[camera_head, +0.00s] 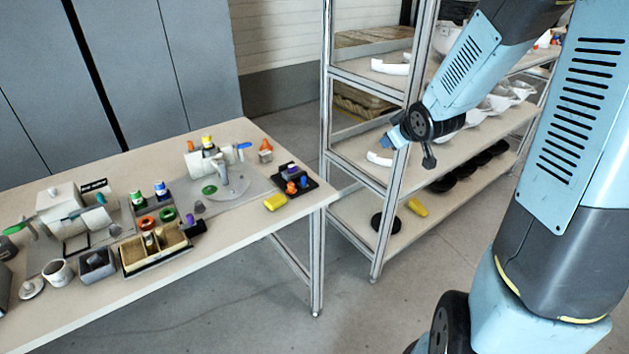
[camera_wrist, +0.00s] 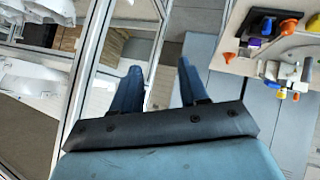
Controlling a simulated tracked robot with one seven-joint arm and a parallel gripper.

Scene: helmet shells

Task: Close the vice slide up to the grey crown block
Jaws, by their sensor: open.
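A vice-like fixture with pale blocks (camera_head: 208,162) stands on a grey plate (camera_head: 240,190) at the right part of the table. A blue handle and a yellow-topped part show at it. It is too small to tell the slide from the grey crown block, or the gap between them. A similar fixture shows at the right of the wrist view (camera_wrist: 288,73). My gripper (camera_head: 393,140) is in front of the shelf rack, well right of the table fixtures. In the wrist view its two blue fingers (camera_wrist: 158,85) are apart with nothing between them.
The shelf rack (camera_head: 394,200) with white shells and black rings stands close to my gripper. The table (camera_head: 250,245) also carries a divided tray (camera_head: 155,248), a white mug (camera_head: 58,271), a yellow piece (camera_head: 275,202) and a second fixture (camera_head: 70,210).

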